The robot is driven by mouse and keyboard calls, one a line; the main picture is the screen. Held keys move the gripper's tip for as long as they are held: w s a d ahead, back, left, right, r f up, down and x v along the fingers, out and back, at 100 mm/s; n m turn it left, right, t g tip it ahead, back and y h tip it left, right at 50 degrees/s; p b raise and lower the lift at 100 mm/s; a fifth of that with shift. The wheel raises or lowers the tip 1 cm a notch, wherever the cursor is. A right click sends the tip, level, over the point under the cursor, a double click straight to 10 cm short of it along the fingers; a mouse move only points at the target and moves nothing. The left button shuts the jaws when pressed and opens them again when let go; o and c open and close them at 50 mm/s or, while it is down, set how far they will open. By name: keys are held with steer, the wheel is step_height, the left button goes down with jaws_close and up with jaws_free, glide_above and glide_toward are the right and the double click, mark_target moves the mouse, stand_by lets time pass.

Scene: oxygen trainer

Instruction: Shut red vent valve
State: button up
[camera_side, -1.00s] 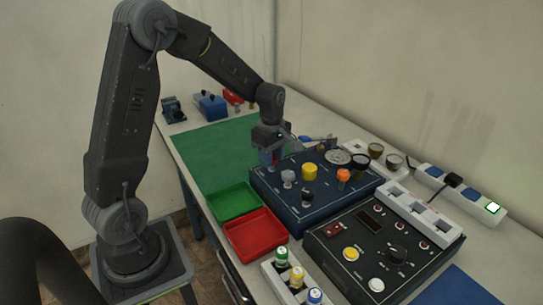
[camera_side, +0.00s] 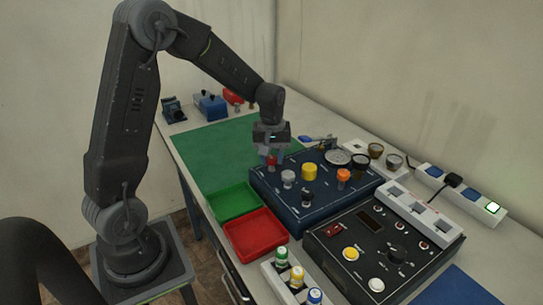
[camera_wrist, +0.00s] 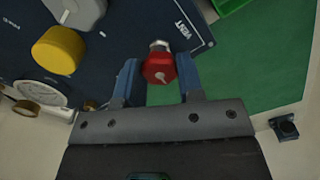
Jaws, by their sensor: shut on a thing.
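The red vent valve (camera_wrist: 159,68) is a red faceted knob with a pale pointer line, on a metal stem at the edge of the dark blue panel (camera_wrist: 120,22), beside the printed word VENT. In the side view the red valve (camera_side: 271,162) shows at the panel's back left corner. My gripper (camera_side: 271,156) points down over it. In the wrist view my gripper (camera_wrist: 160,76) has its two blue fingers on either side of the red knob, shut on it.
A yellow knob (camera_side: 309,172), a grey knob (camera_side: 288,176), an orange knob (camera_side: 343,175) and a round gauge (camera_side: 337,157) stand on the same panel. A green tray (camera_side: 234,202) and a red tray (camera_side: 255,234) sit in front. The green mat (camera_side: 205,157) is clear.

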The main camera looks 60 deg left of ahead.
mark_target(271, 158)
steer(key=m, duration=1.1)
steer(key=shift+m, duration=1.9)
steer(key=o, duration=0.9)
step_height(271, 158, up, 14)
steer(key=shift+f, duration=0.1)
